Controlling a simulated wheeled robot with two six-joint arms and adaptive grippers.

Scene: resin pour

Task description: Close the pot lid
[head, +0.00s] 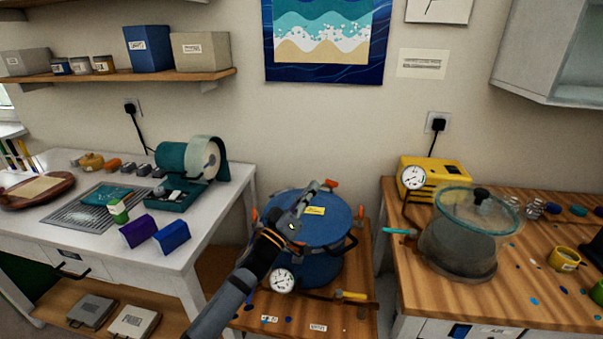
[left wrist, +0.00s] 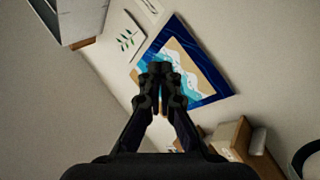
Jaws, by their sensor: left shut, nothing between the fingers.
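The blue pot (head: 322,271) stands on a low wooden stand in the middle of the head view. Its round blue lid (head: 336,228) lies over the top and bears a yellow label. Whether the lid is fully seated I cannot tell, because my left arm crosses in front of it. Orange-tipped clamps sit around the rim, and a white gauge (head: 283,280) is at the front. My left gripper (head: 316,188) is shut and empty, in front of or above the lid in the head view. In the left wrist view the shut fingers (left wrist: 160,72) point towards the wall picture. My right gripper is not in view.
A wooden bench (head: 500,316) at right holds a grey chamber (head: 458,251) with a clear lid and a yellow pump (head: 438,172). A white table (head: 176,268) at left holds a teal machine (head: 172,158) and blue boxes. A wall cabinet (head: 552,60) hangs upper right.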

